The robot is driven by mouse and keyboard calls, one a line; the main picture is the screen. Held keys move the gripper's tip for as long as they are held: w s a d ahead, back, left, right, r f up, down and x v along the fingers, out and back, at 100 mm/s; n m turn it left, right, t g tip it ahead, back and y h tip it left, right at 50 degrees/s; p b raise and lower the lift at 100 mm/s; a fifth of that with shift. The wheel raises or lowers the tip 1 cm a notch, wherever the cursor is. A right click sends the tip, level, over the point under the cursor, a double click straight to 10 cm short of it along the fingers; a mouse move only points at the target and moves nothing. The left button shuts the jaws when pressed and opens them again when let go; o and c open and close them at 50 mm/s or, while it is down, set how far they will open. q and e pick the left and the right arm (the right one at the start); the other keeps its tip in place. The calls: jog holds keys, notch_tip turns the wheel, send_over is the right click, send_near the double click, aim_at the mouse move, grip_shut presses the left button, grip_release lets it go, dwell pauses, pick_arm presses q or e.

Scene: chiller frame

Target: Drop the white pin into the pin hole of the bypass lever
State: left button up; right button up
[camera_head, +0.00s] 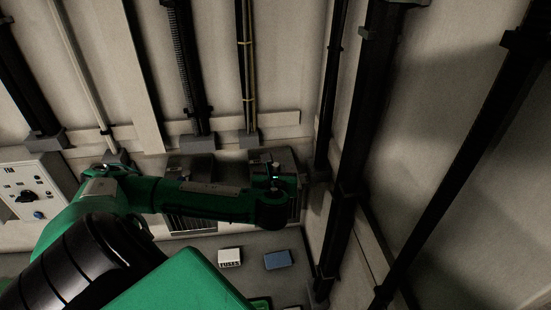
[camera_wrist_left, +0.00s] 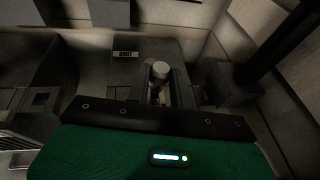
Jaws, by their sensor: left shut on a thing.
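My left arm reaches in from the left in the head view. My left gripper (camera_wrist_left: 160,92) shows best in the left wrist view, where its fingers are shut on a pale round-topped pin (camera_wrist_left: 160,70), the white pin. The pin's lower part is hidden between and below the fingers. In the head view the arm's end is over a dark box-shaped unit (camera_head: 288,157) near the wall corner and hides much of it. I cannot make out the bypass lever or its pin hole in either view. My right gripper is not in view.
A control panel (camera_head: 25,196) with a dark knob is at the left. A white box marked FUSES (camera_head: 230,257) and a blue box (camera_head: 278,260) lie on the grey surface below the arm. A thick black pipe (camera_head: 362,120) stands just right of the unit.

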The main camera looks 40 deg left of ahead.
pick_arm(q)
jog(key=shift+f+b, duration=0.4)
jog(key=shift+f, duration=0.6)
jog(key=o, duration=1)
jog(key=shift+r, duration=0.1)
jog(key=shift+o, duration=0.2)
jog(key=shift+s+d+b, duration=0.3)
jog(key=shift+s+d, duration=0.05)
jog(key=shift+s, duration=0.05)
jog(key=v, duration=1.2)
jog(key=shift+s+d+r, duration=0.2)
jog(key=shift+s+r, duration=0.1)
